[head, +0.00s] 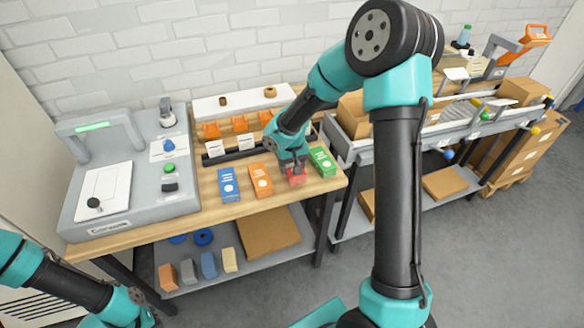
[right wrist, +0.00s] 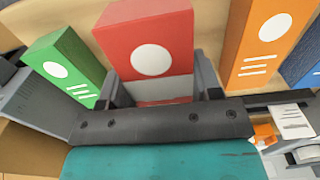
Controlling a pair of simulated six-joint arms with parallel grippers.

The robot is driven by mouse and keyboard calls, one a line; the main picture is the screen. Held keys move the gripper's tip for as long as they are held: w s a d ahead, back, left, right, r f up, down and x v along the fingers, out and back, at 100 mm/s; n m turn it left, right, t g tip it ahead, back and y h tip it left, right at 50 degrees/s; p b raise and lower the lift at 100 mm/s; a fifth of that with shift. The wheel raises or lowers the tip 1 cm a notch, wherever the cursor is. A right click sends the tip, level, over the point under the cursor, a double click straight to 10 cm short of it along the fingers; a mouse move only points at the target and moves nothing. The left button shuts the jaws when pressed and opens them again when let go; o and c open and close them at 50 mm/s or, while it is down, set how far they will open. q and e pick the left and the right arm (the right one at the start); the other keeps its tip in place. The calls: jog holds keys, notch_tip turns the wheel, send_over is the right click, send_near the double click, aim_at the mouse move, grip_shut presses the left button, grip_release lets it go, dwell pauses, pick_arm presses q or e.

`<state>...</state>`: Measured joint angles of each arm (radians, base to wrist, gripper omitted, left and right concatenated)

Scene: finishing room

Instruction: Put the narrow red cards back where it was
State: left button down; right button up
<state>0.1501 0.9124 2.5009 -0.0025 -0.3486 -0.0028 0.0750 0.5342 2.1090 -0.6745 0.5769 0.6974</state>
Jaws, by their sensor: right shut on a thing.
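The narrow red cards are a red box with a white circle, seen in the right wrist view (right wrist: 145,35) and partly hidden in the head view (head: 296,178). My right gripper (head: 293,166) is shut on the red box, with a finger on each side of it in the right wrist view (right wrist: 160,95). The box is in the row between an orange box (head: 260,179) and a green box (head: 323,161). I cannot tell whether it touches the table. My left arm shows at the lower left of the head view; its fingertips are not visible.
A blue box (head: 228,184) stands left of the orange one. A grey machine (head: 130,205) fills the table's left end. A dark rail with white cards (head: 216,148) and orange bins (head: 240,124) lie behind the row. A conveyor (head: 440,120) stands to the right.

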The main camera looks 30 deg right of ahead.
jog(key=shift+w+d, duration=0.45)
jog(key=shift+w, duration=0.25)
jog(key=shift+w, duration=0.1)
jog(key=shift+w+d+f, duration=0.1)
jog(key=shift+w+d, duration=0.15)
jog(key=shift+w, duration=0.05)
jog(key=shift+f, duration=1.75)
jog(key=shift+f, duration=0.1)
jog(key=o, duration=1.1)
notch_tip(320, 180, up, 12)
jog(key=shift+r, duration=0.15)
